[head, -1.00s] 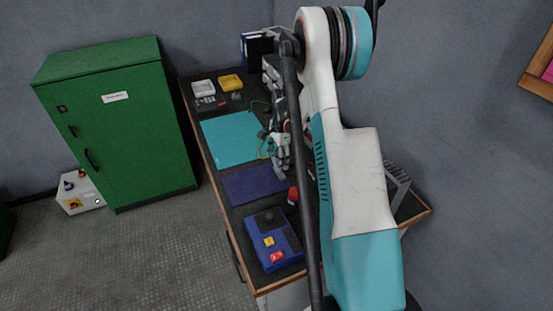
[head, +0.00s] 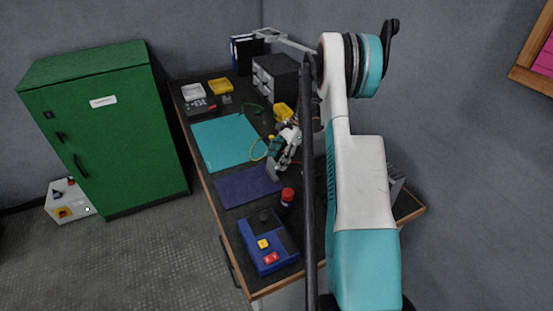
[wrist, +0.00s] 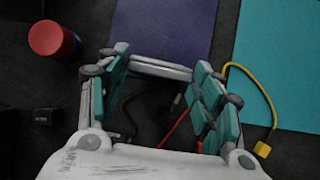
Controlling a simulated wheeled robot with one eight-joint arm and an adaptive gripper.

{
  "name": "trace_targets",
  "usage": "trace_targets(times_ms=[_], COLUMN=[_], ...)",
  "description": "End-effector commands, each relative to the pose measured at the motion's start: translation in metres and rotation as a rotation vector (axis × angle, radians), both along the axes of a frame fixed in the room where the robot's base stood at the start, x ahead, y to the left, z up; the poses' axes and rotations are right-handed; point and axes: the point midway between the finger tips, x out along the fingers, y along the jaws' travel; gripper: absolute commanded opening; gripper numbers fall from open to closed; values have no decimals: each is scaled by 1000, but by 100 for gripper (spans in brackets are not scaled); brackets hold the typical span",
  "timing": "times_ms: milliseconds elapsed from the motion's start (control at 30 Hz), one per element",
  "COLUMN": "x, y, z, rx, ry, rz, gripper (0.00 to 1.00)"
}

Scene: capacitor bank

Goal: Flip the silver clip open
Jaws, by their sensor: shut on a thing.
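My gripper (wrist: 162,72) has its two teal-padded fingers on either side of a narrow, light grey bar, which looks like the silver clip (wrist: 160,67). The bar spans from fingertip to fingertip, close to the dark blue mat's near edge. In the head view my gripper (head: 277,165) is low over the bench, and a grey piece shows at its tip beside that mat. The clip's hinge and whether it is raised cannot be made out. The fingers hide the bar's ends.
A red-capped jar (head: 287,196) stands close to the gripper. The dark blue mat (head: 243,187), teal mat (head: 222,140) and blue box with buttons (head: 266,243) lie on the bench. A yellow lead (wrist: 262,98) and red lead (wrist: 180,124) run near the right finger. Drawers (head: 272,78) stand behind.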

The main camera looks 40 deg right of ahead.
Motion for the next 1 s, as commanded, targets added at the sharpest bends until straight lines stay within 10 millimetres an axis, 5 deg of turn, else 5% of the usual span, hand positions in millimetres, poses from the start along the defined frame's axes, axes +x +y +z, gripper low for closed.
trace_targets(times_ms=[267, 300, 367, 767, 1000], x=[0, 0, 0, 0, -4], y=[0, 0, 0, -1, -16], z=[0, 0, 0, 1, 27], rx=[0, 0, 0, 0, 0], ry=[0, 0, 0, 1, 1], rz=[0, 0, 0, -1, -3], gripper=[36, 66, 80, 80, 80])
